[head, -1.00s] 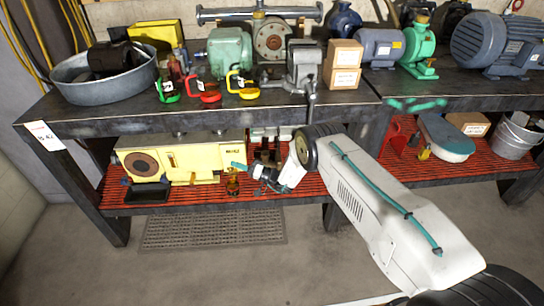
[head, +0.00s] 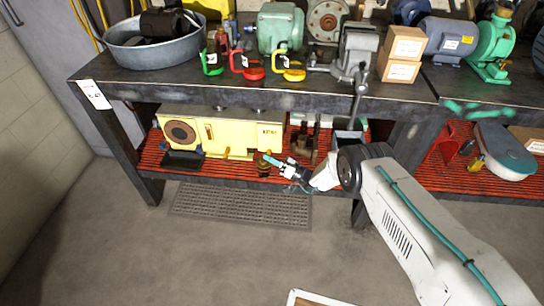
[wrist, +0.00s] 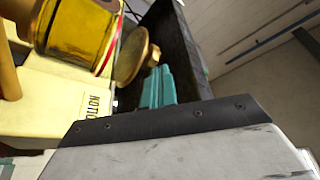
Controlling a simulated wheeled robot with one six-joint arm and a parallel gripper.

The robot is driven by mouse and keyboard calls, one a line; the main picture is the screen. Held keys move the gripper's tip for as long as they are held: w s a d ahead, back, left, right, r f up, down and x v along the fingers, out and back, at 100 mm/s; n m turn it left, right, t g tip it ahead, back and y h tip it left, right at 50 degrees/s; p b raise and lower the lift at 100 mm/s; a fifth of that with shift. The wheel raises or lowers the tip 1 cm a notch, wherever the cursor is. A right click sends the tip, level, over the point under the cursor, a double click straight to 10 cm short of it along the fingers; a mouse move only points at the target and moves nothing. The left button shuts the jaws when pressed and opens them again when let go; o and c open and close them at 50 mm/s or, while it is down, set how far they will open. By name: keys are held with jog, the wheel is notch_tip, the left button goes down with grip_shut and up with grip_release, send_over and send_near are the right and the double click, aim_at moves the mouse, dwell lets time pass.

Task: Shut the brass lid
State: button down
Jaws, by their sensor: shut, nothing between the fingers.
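The brass lid (wrist: 134,55) is a round disc with a small knob, standing tilted beside an amber cup (wrist: 78,32) with a red ring. It looks open; its hinge is hidden. In the head view the small amber cup (head: 263,168) is at the front of the red lower shelf, before the yellow machine (head: 222,136). My gripper (head: 272,160) is at the cup's top right in the head view, its teal fingers shut and empty. In the wrist view the teal fingers (wrist: 158,88) are close below the lid. I cannot tell whether they touch it.
A dark tray (head: 183,160) sits left on the lower shelf (head: 150,155). The bench top (head: 150,80) is overhead, with padlocks, a vise (head: 357,50) and motors. A floor mat (head: 240,205) lies below. The floor in front is mostly clear.

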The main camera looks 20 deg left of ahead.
jog(key=shift+s+d+f, duration=0.1)
jog(key=shift+s+f, duration=0.15)
jog(key=shift+f, duration=0.15)
dwell(0.4)
